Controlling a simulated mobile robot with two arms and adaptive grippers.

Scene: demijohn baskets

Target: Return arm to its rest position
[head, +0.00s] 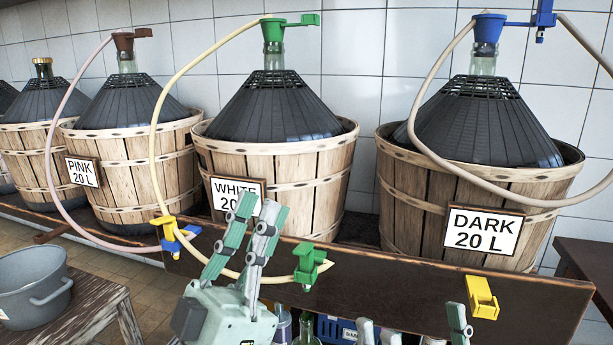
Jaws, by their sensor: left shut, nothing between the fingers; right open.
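My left gripper (256,220) is raised in front of the dark wooden shelf board, just below and in front of the WHITE 20 L label (235,190), covering part of it. It is shut with nothing between its fingers. The green clip (309,264) on the board's edge is to its right, and a blue and yellow clip (172,232) is to its left. My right gripper (412,327) shows only as fingertips at the bottom edge. They are spread wide apart and appear empty; the rest of it is out of frame.
Basketed demijohns stand on the shelf (420,285): PINK (127,165), WHITE (290,180) and DARK (420,190), with hoses from their tops. A yellow clip (482,298) sits on the board at right. A grey bucket (32,297) stands on a stool at left. Bottles (306,330) are below the board.

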